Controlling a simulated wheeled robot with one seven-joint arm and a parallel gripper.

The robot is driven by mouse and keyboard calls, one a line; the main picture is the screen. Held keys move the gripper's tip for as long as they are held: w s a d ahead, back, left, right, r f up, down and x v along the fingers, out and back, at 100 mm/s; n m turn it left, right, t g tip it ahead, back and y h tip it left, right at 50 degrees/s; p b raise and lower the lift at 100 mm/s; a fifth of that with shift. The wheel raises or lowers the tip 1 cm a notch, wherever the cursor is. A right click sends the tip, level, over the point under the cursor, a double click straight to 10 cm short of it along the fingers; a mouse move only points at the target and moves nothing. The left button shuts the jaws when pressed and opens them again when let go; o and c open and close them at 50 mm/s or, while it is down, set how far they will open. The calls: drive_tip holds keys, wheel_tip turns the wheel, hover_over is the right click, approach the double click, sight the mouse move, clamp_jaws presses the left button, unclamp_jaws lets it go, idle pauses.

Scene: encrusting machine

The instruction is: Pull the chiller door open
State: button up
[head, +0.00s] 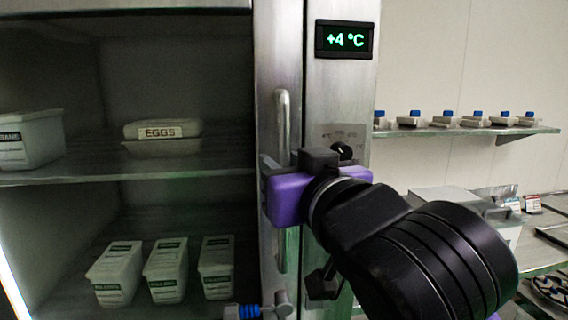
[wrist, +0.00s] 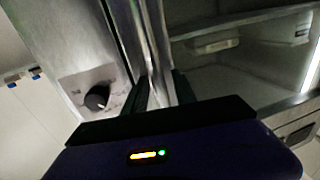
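The chiller door (head: 265,60) fills the left of the head view, with a steel frame and a dark see-through pane. It looks flush with the steel panel beside it. Its upright bar handle (head: 283,120) runs down the frame; it also shows in the wrist view (wrist: 155,40). My gripper (head: 284,175), purple and black, is at the handle's middle. In the wrist view the dark fingers (wrist: 162,90) stand on both sides of the bar, which fills the gap between them. The fingertips are mostly hidden in the head view.
A +4 °C display (head: 346,39) and a black knob (head: 342,151) are on the panel right of the door. Inside are an egg carton (head: 162,132) and several white tubs (head: 166,272). A wall shelf (head: 460,131) with small blue-topped items is at right.

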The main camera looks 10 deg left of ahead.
clamp_jaws()
idle(1.2)
